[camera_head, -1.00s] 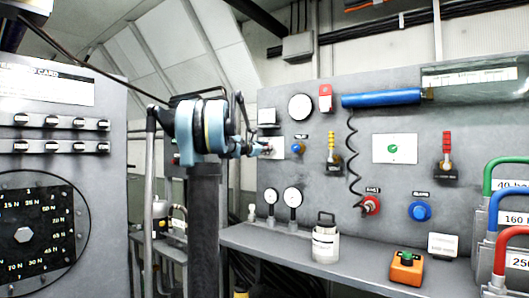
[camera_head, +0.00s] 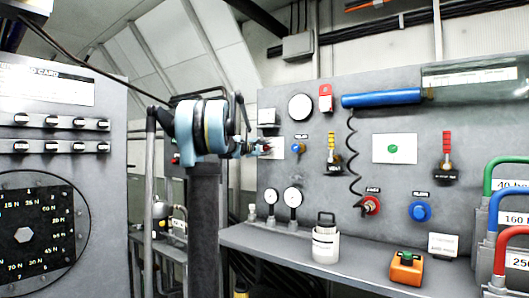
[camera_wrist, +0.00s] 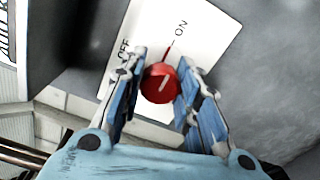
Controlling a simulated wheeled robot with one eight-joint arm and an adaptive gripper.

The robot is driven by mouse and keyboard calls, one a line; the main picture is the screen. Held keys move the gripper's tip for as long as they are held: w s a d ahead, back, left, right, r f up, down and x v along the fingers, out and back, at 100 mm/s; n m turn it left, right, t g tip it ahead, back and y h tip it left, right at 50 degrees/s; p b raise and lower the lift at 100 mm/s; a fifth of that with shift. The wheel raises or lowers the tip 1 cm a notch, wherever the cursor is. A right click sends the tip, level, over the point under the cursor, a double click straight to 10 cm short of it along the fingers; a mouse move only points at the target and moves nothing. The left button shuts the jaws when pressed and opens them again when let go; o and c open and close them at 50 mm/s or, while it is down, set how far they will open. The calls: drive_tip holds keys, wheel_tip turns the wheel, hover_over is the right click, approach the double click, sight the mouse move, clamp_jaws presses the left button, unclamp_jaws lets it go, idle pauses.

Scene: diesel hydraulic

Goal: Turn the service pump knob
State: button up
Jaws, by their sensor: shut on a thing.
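The service pump knob (camera_wrist: 160,83) is red and round with a pale pointer line. It sits on a white plate (camera_wrist: 203,40) marked OFF and ON, and a red line on the plate runs toward ON. In the wrist view my gripper (camera_wrist: 158,88) has one blue-padded finger on each side of the knob and is shut on it. The pale pointer line is tilted toward the upper right, roughly in line with the red ON line. In the head view my gripper (camera_head: 262,149) is at the panel's left part, and it mostly hides the knob.
The grey panel (camera_head: 345,200) carries gauges, a blue knob (camera_head: 419,211), a red knob (camera_head: 371,205) and levers. A shelf below holds a white canister (camera_head: 325,245) and an orange box (camera_head: 406,268). A dial cabinet (camera_head: 100,200) stands at the left.

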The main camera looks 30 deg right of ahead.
drive_tip(key=shift+f+m, duration=0.15)
drive_tip(key=shift+m, duration=0.15)
idle(0.4)
drive_tip(key=o, duration=1.1)
drive_tip(key=shift+a, duration=0.15)
drive_tip(key=v, duration=1.1)
drive_tip(key=shift+a, duration=0.45)
drive_tip(key=shift+s, duration=0.1)
